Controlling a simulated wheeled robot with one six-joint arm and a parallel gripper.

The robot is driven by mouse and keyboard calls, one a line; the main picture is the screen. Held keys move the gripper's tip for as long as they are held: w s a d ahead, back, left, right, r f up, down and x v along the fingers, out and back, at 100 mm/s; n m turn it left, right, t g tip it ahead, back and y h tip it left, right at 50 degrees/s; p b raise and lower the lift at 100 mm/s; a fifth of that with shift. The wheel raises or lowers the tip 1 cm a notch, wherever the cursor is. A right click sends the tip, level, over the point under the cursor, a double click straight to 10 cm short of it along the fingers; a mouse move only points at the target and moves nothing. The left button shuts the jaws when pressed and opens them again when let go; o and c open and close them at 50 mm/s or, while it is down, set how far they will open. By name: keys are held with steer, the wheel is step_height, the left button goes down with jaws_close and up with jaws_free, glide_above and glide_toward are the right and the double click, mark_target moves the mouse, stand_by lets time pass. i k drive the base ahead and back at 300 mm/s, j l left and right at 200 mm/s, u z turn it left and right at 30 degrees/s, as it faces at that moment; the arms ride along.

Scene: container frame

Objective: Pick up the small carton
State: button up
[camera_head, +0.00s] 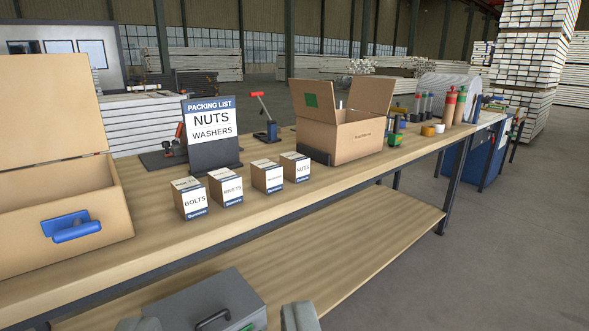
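Several small cartons stand upright in a row on the wooden workbench (270,215). From left to right they are the bolts carton (194,201), one that seems to read rivets (230,190), one with a label too small to read surely, perhaps washers (271,179), and the nuts carton (300,168). All are brown with white and blue labels. A packing list sign (211,128) behind them reads nuts and washers. My gripper (220,319) shows only as two grey fingertips at the bottom edge, wide apart with nothing held between them, well short of the cartons.
A large open box with a blue handle (70,227) stands at the left. An open cardboard box (357,138) stands behind the cartons to the right. A grey toolbox (190,307) sits on the lower shelf (345,235). The bench front before the cartons is clear.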

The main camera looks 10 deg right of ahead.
mark_target(296, 166)
steer(key=i+l+z, duration=0.2)
steer(key=i, duration=1.35)
